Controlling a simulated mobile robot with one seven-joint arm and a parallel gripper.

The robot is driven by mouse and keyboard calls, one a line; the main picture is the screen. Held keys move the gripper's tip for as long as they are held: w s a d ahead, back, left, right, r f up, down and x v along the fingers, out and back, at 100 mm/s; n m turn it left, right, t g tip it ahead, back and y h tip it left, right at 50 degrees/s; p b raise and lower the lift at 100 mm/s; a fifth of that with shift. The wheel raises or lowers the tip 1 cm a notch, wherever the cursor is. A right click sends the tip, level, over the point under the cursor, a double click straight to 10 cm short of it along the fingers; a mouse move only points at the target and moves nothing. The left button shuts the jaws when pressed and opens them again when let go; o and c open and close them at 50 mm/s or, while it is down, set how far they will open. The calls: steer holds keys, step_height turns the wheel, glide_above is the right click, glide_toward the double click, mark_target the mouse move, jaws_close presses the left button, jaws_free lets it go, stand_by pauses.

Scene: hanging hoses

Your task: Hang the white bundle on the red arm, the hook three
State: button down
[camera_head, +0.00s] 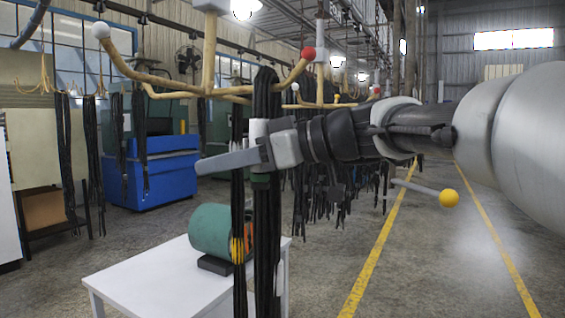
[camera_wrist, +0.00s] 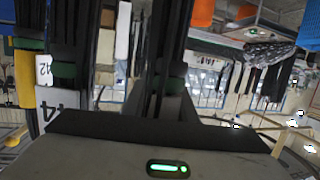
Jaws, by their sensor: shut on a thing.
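The white bundle (camera_head: 267,215) is a thick set of black hoses with a white band and a green band below it. My gripper (camera_head: 232,160) points left, shut on the bundle between those bands. In the wrist view, a bundle with a white numbered tag (camera_wrist: 56,104) and green band is at the left; dark hoses (camera_wrist: 168,45) also stand in the middle. The fingertips are partly hidden.
A thinner bundle with a yellow band (camera_head: 237,250) hangs close left. A white-ball arm (camera_head: 101,30) is at the left of the rack. A white table (camera_head: 150,278) with a green drum (camera_head: 210,230) stands below. A yellow-ended bar (camera_head: 449,198) is at the right; open floor lies there.

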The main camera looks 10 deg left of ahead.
steer(key=shift+r, duration=0.15)
steer(key=c, duration=1.4)
jaws_free()
steer(key=shift+c, duration=0.2)
steer(key=shift+o, duration=0.4)
steer(key=shift+f, duration=0.25)
steer(key=v, duration=1.7)
steer(key=s+d+f+m+t+h, duration=0.1)
steer(key=s+d+f+m+h, duration=0.4)
steer(key=f, duration=0.6)
steer(key=s+d+f+m+t+h, duration=0.1)
steer(key=s+d+f+m+h, duration=0.4)
steer(key=f, duration=0.6)
steer(key=s+d+f+m+t+h, duration=0.1)
steer(key=s+d+f+m+h, duration=0.4)
steer(key=f, duration=0.6)
step_height(320, 180, up, 17)
steer(key=w+a+p, duration=0.1)
steer(key=p, duration=1.6)
steer(key=shift+w+m+g, duration=0.3)
steer(key=shift+m, duration=0.1)
steer(key=shift+r, duration=0.1)
